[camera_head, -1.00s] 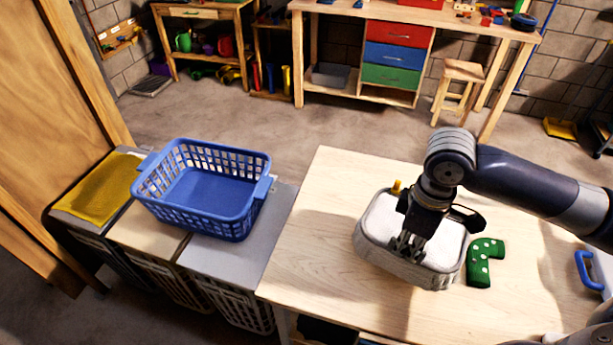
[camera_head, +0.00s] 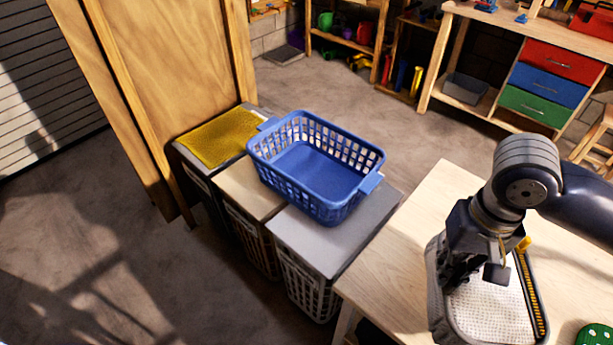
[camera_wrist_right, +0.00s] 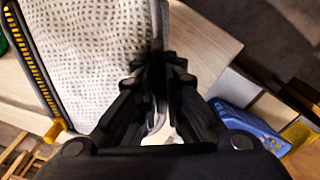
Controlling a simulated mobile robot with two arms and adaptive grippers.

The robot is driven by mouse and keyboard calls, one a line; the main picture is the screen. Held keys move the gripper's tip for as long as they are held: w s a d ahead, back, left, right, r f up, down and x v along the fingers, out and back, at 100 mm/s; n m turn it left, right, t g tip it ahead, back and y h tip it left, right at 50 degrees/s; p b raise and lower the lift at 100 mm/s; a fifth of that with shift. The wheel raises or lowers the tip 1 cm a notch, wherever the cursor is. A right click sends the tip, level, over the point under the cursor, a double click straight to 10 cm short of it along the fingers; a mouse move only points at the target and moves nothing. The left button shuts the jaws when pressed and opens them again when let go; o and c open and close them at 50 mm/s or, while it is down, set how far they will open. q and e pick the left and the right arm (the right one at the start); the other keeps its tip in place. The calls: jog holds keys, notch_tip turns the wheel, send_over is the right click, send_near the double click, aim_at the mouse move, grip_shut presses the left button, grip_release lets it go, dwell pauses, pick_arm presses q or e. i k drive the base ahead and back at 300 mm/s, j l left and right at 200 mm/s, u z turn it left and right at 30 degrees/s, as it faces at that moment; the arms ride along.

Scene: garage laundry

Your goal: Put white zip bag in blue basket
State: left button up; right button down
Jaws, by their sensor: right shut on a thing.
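The white zip bag (camera_head: 492,308) has a white textured top, grey sides and a yellow zip. It is at the lower right of the head view, over the pale wooden table; whether it touches the table I cannot tell. My right gripper (camera_head: 455,277) is shut on the bag's left edge. In the right wrist view the bag (camera_wrist_right: 90,60) fills the upper left beside my right gripper (camera_wrist_right: 163,90). The blue basket (camera_head: 262,168) stands empty on the hampers, left of the gripper. It shows partly in the wrist view (camera_wrist_right: 240,118). My left gripper is out of view.
The table (camera_head: 430,210) stands right beside the grey hamper lid (camera_head: 310,240). A yellow cloth (camera_head: 218,137) lies on the left hamper. A green spotted object (camera_head: 595,335) is at the lower right corner. Workbenches with drawers stand behind across open floor.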

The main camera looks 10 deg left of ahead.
aim_at(304, 181)
jog(key=i+j+u, duration=0.3)
jog(key=i+j, duration=0.25)
jog(key=i+j+u, duration=0.25)
jog(key=i+j, duration=0.2)
jog(key=i, duration=0.2)
